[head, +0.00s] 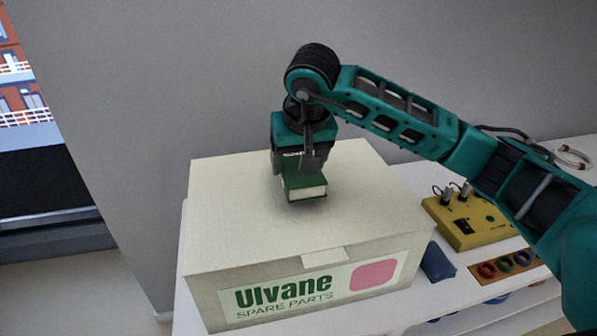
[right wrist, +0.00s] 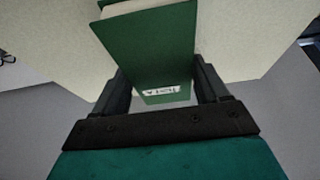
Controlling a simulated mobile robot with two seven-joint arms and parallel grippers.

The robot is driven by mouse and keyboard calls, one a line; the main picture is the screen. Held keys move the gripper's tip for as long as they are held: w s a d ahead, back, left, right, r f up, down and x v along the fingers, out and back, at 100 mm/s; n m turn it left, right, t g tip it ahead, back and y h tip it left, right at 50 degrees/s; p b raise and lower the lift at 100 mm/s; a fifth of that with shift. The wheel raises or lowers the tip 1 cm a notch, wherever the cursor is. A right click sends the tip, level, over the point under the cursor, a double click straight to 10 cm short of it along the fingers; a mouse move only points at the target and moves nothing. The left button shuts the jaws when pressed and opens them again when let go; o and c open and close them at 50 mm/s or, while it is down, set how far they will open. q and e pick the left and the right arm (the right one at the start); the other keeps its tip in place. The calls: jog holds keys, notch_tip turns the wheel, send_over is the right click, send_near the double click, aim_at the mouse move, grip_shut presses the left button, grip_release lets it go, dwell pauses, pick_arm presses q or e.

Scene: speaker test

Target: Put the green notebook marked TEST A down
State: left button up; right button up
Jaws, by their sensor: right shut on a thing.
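The green notebook (head: 306,190) is thick, with white page edges, and is in my right gripper (head: 299,165) over the lid of a white box (head: 237,199). In the right wrist view the fingers (right wrist: 166,92) stand on both sides of the green notebook (right wrist: 150,55), and a small white label shows on it between them, too small to read surely. I cannot tell whether the notebook touches the lid. My left gripper is in neither view.
The box reads "Ulvane SPARE PARTS" and stands on a white table (head: 455,320). To its right are a yellow device with knobs (head: 468,222), a dark blue block (head: 437,262) and an orange board with coloured rings (head: 505,265). The lid around the notebook is clear.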

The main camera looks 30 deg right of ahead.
notch_tip(320, 180, down, 3)
jog(key=shift+r, duration=0.15)
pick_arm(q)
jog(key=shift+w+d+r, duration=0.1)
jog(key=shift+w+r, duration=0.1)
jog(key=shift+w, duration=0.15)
pick_arm(e)
jog(key=shift+f, duration=0.2)
jog(key=o, duration=1.1)
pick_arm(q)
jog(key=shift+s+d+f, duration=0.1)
pick_arm(e)
jog(key=shift+o, duration=0.2)
